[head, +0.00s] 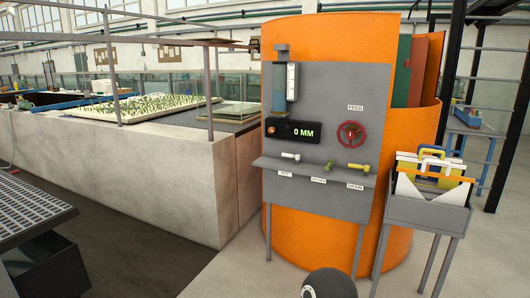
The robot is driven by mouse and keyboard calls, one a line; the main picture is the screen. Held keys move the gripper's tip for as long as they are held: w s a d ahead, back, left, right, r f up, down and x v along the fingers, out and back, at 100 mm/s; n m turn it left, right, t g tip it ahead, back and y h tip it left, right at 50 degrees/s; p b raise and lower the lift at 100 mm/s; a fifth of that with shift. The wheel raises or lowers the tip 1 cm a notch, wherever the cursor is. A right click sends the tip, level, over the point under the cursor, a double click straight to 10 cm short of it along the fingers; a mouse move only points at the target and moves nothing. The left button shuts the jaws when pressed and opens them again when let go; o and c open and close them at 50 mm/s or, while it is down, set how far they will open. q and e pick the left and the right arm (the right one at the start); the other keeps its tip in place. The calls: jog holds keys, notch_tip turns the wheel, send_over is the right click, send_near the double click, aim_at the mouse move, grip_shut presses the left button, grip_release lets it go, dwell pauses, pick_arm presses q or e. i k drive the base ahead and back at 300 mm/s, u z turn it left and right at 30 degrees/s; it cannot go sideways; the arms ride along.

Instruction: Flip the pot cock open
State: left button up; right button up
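The pot cock appears to be the white-handled cock (290,157) at the left end of a narrow grey shelf (310,176) on the grey panel (345,110). A small label (285,174) below it seems to read POT. Its handle lies roughly sideways across the panel; I cannot tell from this whether it is open or shut. Neither of my grippers shows in the head view.
A small green cock (328,165) and a yellow cock (358,168) sit right of it. A red FEED wheel (350,134), a display reading 0 MM (293,131) and a sight tube (280,88) are above. A tool stand (428,210) is at right.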

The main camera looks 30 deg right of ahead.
aim_at(297, 157)
jog(key=z, duration=0.15)
jog(key=i, duration=0.9)
jog(key=z, duration=0.75)
jog(key=i, duration=0.4)
jog(key=z, duration=0.45)
jog(key=k, duration=0.9)
jog(key=z, duration=0.15)
jog(key=i, duration=0.9)
jog(key=u, duration=0.1)
jog(key=k, duration=0.65)
